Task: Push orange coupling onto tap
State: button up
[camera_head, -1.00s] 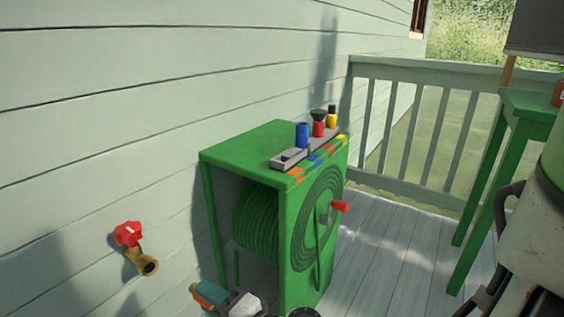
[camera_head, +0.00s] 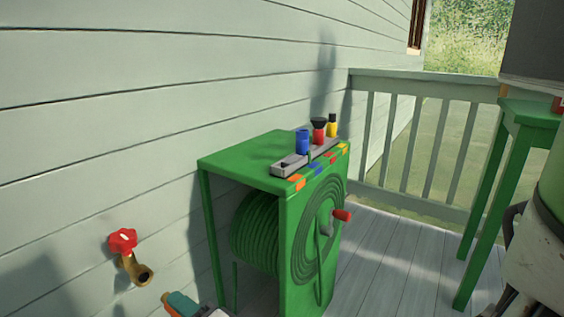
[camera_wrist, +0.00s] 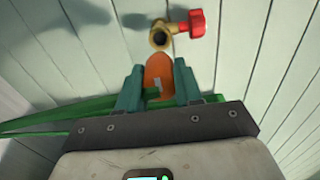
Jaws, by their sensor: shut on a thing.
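The brass tap (camera_head: 135,268) with its red handle (camera_head: 122,241) sticks out of the wall at the lower left of the head view, its round mouth facing outward. In the wrist view the tap (camera_wrist: 160,37) is just ahead of my gripper (camera_wrist: 158,86). My gripper's teal fingers are shut on the orange coupling (camera_wrist: 159,70), whose front end points at the tap's mouth. In the head view my gripper (camera_head: 172,303) is at the bottom edge, right of and below the tap, with a gap between them. The coupling is mostly hidden there.
A green hose reel cabinet (camera_head: 245,163) stands right of the tap by the wall. A grey rack (camera_head: 288,165) on it holds a blue, a red and a yellow piece. A green table (camera_head: 530,109) and a railing (camera_head: 436,83) are at the right. Green hose passes by my gripper.

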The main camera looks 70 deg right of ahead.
jog(key=x, duration=0.6)
dwell(0.6)
jog(key=shift+b+x, duration=0.45)
jog(key=shift+x, duration=1.15)
dwell(1.8)
jog(key=o, duration=1.2)
jog(key=shift+d, duration=0.1)
jog(key=shift+c, duration=0.2)
jog(key=p+v, duration=0.2)
jog(key=v, duration=0.8)
jog(key=shift+s+p, duration=0.35)
jog(key=shift+p, duration=0.05)
jog(key=shift+a, duration=0.2)
